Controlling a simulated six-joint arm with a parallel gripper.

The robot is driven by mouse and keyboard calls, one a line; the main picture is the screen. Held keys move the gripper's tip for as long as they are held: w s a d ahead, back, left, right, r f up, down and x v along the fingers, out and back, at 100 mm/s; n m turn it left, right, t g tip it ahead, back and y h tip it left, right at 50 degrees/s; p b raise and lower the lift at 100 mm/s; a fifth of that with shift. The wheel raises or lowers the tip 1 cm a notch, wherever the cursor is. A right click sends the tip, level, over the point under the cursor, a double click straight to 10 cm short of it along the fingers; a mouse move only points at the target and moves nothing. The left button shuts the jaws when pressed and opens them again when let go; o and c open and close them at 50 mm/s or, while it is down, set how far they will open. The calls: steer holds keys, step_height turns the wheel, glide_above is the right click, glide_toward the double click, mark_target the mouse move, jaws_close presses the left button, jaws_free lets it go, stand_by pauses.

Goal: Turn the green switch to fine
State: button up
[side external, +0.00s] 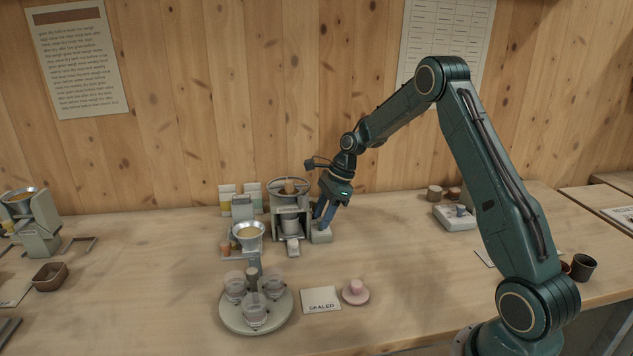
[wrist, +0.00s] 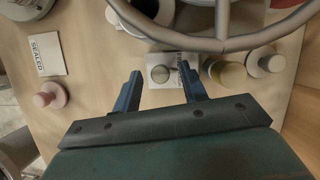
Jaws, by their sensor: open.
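My gripper (side external: 325,213) points down beside the feed mixer, over a small pale block (side external: 321,236) on the bench. In the wrist view my gripper (wrist: 159,80) is open, with its two blue fingers apart and nothing held. A small round greyish knob (wrist: 160,73) on a pale labelled plate (wrist: 158,58) shows between and just beyond the fingertips. It may be the switch, but I cannot make out a clear green colour or read its setting. I cannot tell how far above it the fingertips are.
The mixer (side external: 290,210) with its round rim stands left of my gripper; its rim (wrist: 222,40) crosses the wrist view's top. A round tray (side external: 231,318) of jars, a SEALED card (side external: 321,299) and a pink knob (side external: 356,288) are nearer the front.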

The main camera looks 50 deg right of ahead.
steer(key=shift+a+m+t+h, duration=0.1)
steer(key=shift+m+t+h, duration=0.2)
steer(key=shift+m, duration=0.7)
steer(key=v, duration=1.4)
steer(key=s+a+r+n, duration=0.3)
steer(key=a+r+n, duration=0.3)
steer(key=a+n, duration=0.2)
steer(key=s+a+r+n, duration=0.3)
steer(key=a+r+n, duration=0.3)
steer(key=a+n, duration=0.1)
steer(key=shift+s+a+n+h, duration=0.25)
steer(key=shift+a+n+h, duration=0.15)
steer(key=shift+a, duration=0.5)
